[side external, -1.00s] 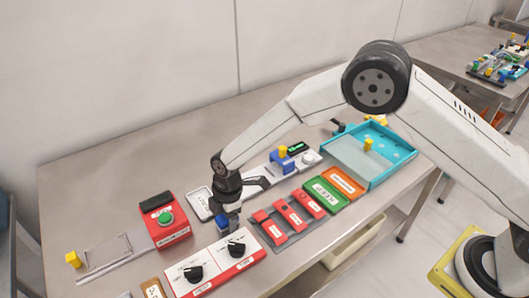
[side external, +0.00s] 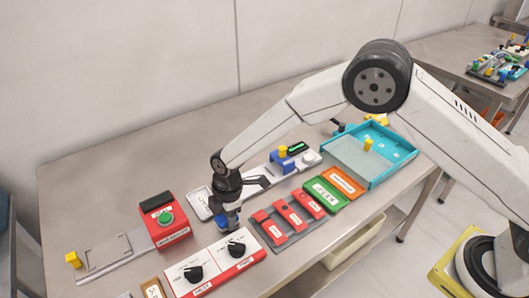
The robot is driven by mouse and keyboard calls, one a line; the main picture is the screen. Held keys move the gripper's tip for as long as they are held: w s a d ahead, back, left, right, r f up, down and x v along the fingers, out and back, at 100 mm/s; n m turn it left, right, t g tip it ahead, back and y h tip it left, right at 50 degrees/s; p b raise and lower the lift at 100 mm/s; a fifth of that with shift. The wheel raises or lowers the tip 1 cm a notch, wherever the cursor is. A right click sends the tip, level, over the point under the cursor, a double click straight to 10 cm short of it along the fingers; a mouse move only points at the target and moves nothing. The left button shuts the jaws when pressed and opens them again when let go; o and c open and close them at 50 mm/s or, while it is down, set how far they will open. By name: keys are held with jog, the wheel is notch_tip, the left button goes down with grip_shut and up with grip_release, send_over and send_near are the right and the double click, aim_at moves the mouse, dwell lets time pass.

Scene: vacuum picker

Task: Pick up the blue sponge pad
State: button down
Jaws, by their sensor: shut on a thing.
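The blue sponge pad (side external: 221,224) shows only in part as a small blue patch at my gripper's tip. My gripper (side external: 229,222) points down and is shut on the pad, just behind the white and red panel with black knobs (side external: 238,247). The fingers hide most of the pad, and I cannot tell whether it touches the table.
A red box with a green button (side external: 166,219) stands to the left. Red labelled blocks (side external: 291,216) lie close on the right, with green (side external: 325,195) and orange (side external: 344,182) blocks beyond. A turquoise tray (side external: 393,174) is farther right. The back of the table is clear.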

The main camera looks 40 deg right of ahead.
jog(key=shift+r, duration=1.5)
jog(key=s+d+r, duration=0.6)
jog(key=s+r, duration=0.3)
jog(key=s, duration=0.3)
jog(key=shift+s+r, duration=0.35)
jog(key=shift+r, duration=0.05)
